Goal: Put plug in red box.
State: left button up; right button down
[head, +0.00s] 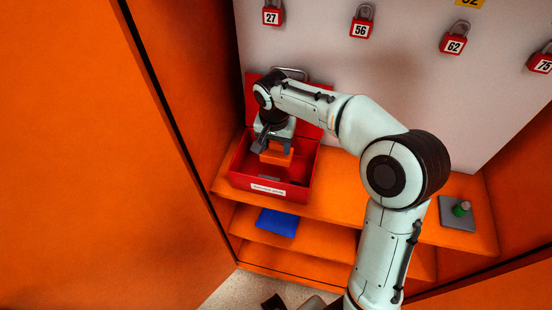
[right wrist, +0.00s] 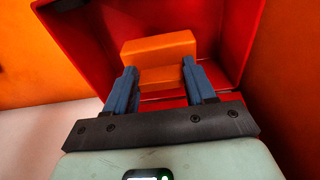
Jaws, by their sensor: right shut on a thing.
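The plug is an orange block (head: 277,156). My right gripper (head: 272,148) is shut on it, and the plug (right wrist: 160,48) shows between the two blue fingers of the right gripper (right wrist: 157,82) in the right wrist view. The red box (head: 240,181) stands open on the orange shelf, with its lid raised at the back. The gripper and plug are over the inside of the box; whether the plug touches the floor of the box cannot be told. Red box walls (right wrist: 82,45) surround the plug in the right wrist view. My left gripper is not in view.
A grey plate with a green-topped peg (head: 460,208) lies at the shelf's right end. A blue item (head: 277,222) lies on the shelf below. Several numbered red padlocks (head: 360,29) hang on the pale back panel. Orange cabinet walls (head: 80,150) close in the left side.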

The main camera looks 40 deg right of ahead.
aim_at(276, 153)
jog(key=shift+f, duration=2.9)
jog(key=shift+f+b, duration=0.1)
jog(key=shift+b, duration=0.2)
jog(key=c, duration=0.8)
grip_release()
jog(key=shift+f, duration=0.1)
jog(key=o, duration=0.4)
jog(key=shift+r, duration=0.25)
jog(key=r, duration=0.4)
jog(key=r+p, duration=0.1)
jog(key=r, duration=0.3)
jog(key=a+r, duration=0.1)
jog(key=r, duration=0.3)
jog(key=shift+s, duration=0.4)
jog(key=shift+f, duration=0.1)
